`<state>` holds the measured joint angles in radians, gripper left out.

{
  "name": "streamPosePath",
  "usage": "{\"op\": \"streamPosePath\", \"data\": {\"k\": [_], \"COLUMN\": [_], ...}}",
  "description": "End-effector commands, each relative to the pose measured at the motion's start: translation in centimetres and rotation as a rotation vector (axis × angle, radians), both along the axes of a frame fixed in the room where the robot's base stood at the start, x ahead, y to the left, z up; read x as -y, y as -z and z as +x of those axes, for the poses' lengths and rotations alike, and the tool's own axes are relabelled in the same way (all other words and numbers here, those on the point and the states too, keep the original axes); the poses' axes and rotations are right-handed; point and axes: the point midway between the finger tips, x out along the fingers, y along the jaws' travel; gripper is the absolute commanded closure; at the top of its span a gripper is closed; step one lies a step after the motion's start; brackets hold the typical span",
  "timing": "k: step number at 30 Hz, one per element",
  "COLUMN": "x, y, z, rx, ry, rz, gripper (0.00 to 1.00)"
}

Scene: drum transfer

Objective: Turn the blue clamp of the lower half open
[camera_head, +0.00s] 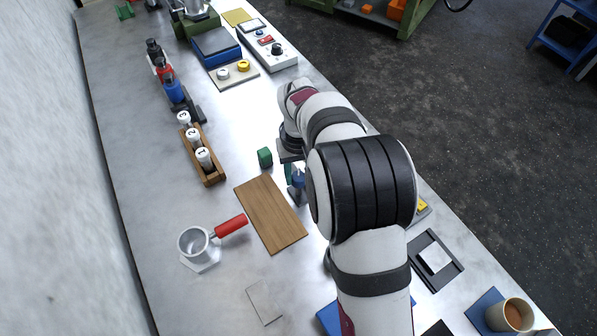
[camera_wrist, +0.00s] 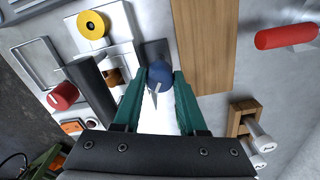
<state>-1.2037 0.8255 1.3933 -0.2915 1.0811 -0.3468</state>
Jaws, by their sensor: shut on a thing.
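The blue clamp (camera_wrist: 159,74) shows in the wrist view as a dark blue rounded piece with a pale pointed part just below it. My gripper (camera_wrist: 158,84) has its green fingers on either side of it and is shut on it. In the head view a blue piece (camera_head: 297,192) shows beside the green fingers, close to the right edge of the wooden board. My arm covers most of that spot in the head view. I cannot clearly make out the lower half there, nor the angle of the clamp.
A wooden board (camera_head: 270,212) lies left of my gripper, with a green block (camera_head: 264,157) beyond it. A wooden rack (camera_head: 216,177) holds white-capped pieces. A metal cup (camera_head: 192,242) with a red handle stands at the lower left. A black frame (camera_head: 455,270) lies right of my arm.

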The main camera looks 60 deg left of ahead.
Motion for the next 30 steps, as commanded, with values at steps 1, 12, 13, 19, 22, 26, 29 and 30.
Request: {"op": "streamPosePath", "data": {"k": [1,12,13,19,22,26,29,30], "x": [-0.07,-0.10,-0.10,-0.11,-0.11,-0.12,-0.13,-0.13], "y": [-0.06,-0.07,-0.07,-0.07,-0.07,-0.08,-0.08,-0.08], "z": [0.07,0.06,0.06,0.06,0.05,0.05,0.04,0.04], "rx": [0.002,0.003,0.003,0.003,0.003,0.003,0.003,0.003], "ry": [-0.039,-0.355,-0.376,-0.490,-0.529,-0.564,-0.581,-0.585], "rz": [0.003,0.003,0.003,0.003,0.003,0.003,0.004,0.004], "gripper": [1.00,1.00,1.00,1.00,1.00,1.00,1.00,1.00]}}
